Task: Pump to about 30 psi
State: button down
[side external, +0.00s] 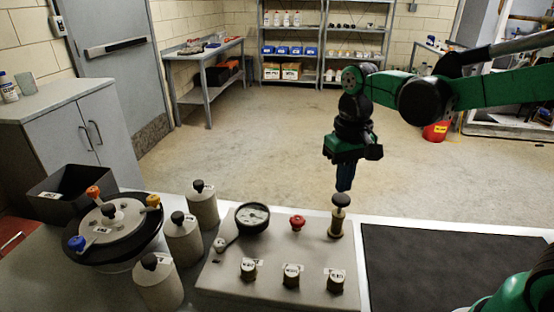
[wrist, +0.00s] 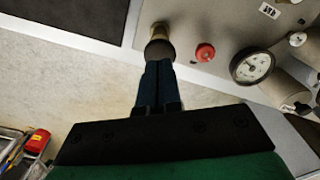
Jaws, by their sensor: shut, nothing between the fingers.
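The hand pump, a brass-coloured cylinder (side external: 336,222) with a dark round knob (side external: 341,200) on top, stands upright at the back right of the grey panel (side external: 225,280). The knob also shows in the wrist view (wrist: 159,50), at my fingertips. My gripper (side external: 345,188) points down with its dark blue fingers together and empty, just over the knob; I cannot tell whether they touch it. In the wrist view the fingers (wrist: 158,66) partly cover the pump. The round pressure gauge (side external: 252,217) is left of the pump; its reading is too small to tell. It also shows in the wrist view (wrist: 252,66).
A red knob (side external: 297,223) stands between gauge and pump. Several labelled capped posts (side external: 291,277) line the panel's front. Grey canisters (side external: 184,240) and a round lidded pot (side external: 112,222) with coloured clamps stand left. A dark mat (side external: 440,265) lies clear at right.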

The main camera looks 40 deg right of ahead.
jog(key=shift+f, duration=1.35)
jog(key=shift+r, duration=1.7)
jog(key=shift+r, duration=0.1)
jog(key=shift+r, duration=2.45)
jog(key=shift+s+a+f+n+t, duration=0.15)
jog(key=shift+s+f+n+t, duration=0.25)
jog(key=shift+t, duration=0.2)
jog(key=shift+s+a+f+n+t, duration=0.15)
jog(key=shift+s+f+n+t, duration=0.25)
jog(key=shift+f+t, duration=0.45)
jog(key=shift+s+a+f+n+t, duration=0.2)
jog(key=shift+s+f+n+t, duration=0.25)
jog(key=shift+t, duration=0.7)
jog(key=shift+s+a+f+n+t, duration=0.2)
jog(key=shift+s+f+t, duration=0.35)
jog(key=shift+t, duration=0.45)
